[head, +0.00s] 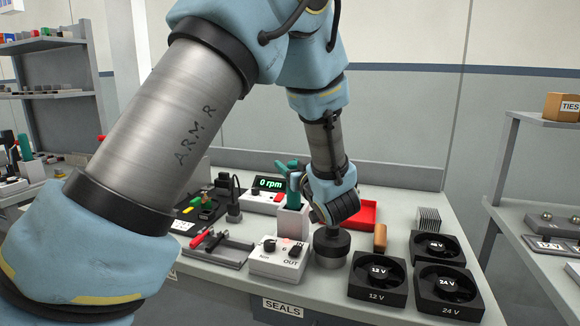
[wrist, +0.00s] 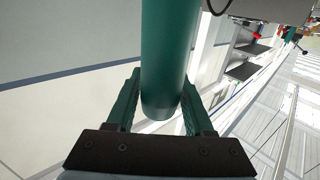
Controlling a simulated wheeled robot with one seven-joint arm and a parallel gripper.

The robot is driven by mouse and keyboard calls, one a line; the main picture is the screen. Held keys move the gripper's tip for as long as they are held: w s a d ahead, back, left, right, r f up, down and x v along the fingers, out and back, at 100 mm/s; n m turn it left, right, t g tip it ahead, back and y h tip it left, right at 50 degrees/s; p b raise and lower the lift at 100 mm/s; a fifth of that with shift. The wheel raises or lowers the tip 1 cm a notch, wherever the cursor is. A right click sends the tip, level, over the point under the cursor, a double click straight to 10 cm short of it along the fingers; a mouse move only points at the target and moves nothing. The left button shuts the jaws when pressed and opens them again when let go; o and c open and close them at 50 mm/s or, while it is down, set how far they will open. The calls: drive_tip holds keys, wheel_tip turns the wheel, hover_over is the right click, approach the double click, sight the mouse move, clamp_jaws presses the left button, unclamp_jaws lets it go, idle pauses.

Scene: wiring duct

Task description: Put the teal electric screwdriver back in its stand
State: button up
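The teal electric screwdriver (head: 291,167) is upright at the white block-shaped stand (head: 292,222) in the middle of the bench. In the wrist view its thick round body (wrist: 167,60) lies between my two teal fingers. My gripper (wrist: 163,85) appears shut on it, with a finger against each side. In the head view my gripper (head: 298,186) is beside the screwdriver, just above the stand, partly hidden by my wrist. I cannot tell how deep the screwdriver's lower end sits in the stand.
A 0 rpm display box (head: 263,197) stands behind left, a white knob box (head: 279,258) in front. A black round item (head: 331,245) is below my wrist. A red tray (head: 366,212) and black fans (head: 378,277) are to the right. Another teal tool (head: 25,146) is far left.

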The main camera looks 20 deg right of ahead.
drive_tip(key=o, duration=0.4)
drive_tip(key=s+b, duration=0.1)
drive_tip(key=s, duration=0.4)
drive_tip(key=s+b, duration=0.1)
drive_tip(key=s, duration=0.4)
drive_tip(key=shift+s+a+b, duration=0.2)
drive_tip(key=shift+s+b, duration=0.2)
drive_tip(key=shift+f, duration=0.1)
idle(0.4)
